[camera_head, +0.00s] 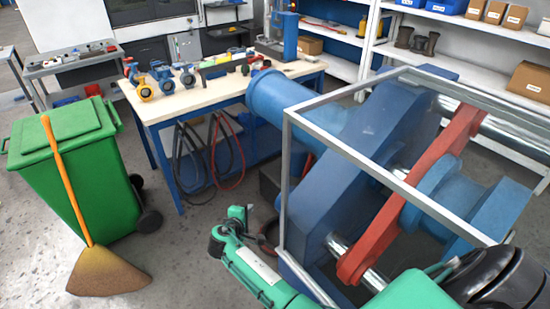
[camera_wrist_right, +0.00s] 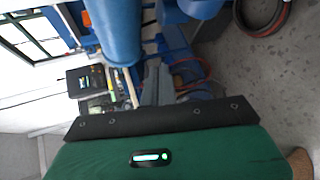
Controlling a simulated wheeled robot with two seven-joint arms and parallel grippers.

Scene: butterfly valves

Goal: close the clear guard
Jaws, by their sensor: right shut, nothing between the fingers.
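The clear guard (camera_head: 350,153) is a grey-framed box with see-through panels around the blue machine (camera_head: 345,185) on the right. A red lever (camera_head: 405,195) shows through it. I cannot tell from this view how far its movable part stands open. My right gripper (camera_head: 239,213) is shut and empty, just left of the guard's near left post, apparently apart from it. My left gripper is not in view.
A workbench (camera_head: 170,105) with several valves stands behind, with hoses hanging beneath. A blue pipe (camera_head: 280,95) runs from the machine toward it; it also shows in the right wrist view (camera_wrist_right: 116,30). A green bin (camera_head: 70,170) and broom (camera_head: 105,272) stand left.

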